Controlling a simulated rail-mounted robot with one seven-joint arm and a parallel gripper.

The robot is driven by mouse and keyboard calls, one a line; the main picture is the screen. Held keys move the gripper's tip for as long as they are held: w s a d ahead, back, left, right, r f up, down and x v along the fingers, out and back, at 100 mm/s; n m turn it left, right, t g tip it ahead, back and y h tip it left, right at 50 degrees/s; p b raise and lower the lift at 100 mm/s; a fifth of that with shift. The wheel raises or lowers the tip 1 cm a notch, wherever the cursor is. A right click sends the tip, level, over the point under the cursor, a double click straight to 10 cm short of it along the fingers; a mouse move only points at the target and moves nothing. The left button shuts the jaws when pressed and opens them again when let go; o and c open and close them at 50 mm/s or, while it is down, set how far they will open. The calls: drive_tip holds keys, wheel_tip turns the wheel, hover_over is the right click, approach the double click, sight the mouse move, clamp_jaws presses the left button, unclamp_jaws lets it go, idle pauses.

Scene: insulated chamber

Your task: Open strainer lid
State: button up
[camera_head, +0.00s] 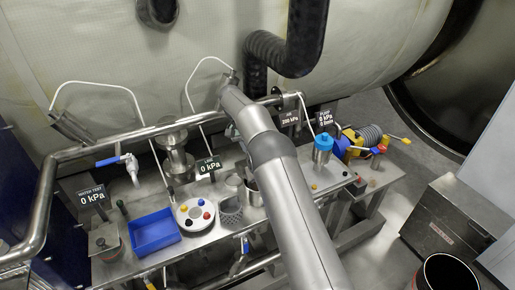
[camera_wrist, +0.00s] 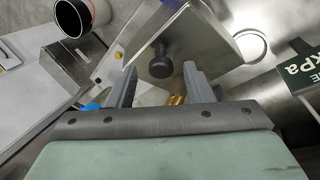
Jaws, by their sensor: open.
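In the wrist view, a square metal lid (camera_wrist: 183,33) with a black knob (camera_wrist: 160,67) shows beyond my fingers; it looks like the strainer lid, and it appears shut. My gripper (camera_wrist: 161,72) is open, with one finger on each side of the knob in the picture. I cannot tell whether either finger touches the knob. In the head view my arm covers the middle of the bench, and the gripper and this lid cannot be made out clearly there.
In the head view, the bench holds a blue tray (camera_head: 154,246), a white plate with coloured knobs (camera_head: 183,222), a mesh basket (camera_head: 231,212) and a blue-capped bottle (camera_head: 322,157). A steel pipe (camera_head: 120,139) crosses behind. A black-mouthed bin (camera_head: 446,259) stands at lower right.

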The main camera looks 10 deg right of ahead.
wheel_tip(320, 180, up, 2)
drive_tip(key=shift+r+b, duration=0.2)
drive_tip(key=shift+b, duration=0.1)
drive_tip(key=s+d+r+b, duration=0.1)
drive_tip(key=s+r+b, duration=0.6)
drive_tip(key=s+r, duration=0.3)
drive_tip(key=s, duration=0.4)
drive_tip(key=shift+d, duration=0.3)
drive_tip(key=shift+r, duration=0.1)
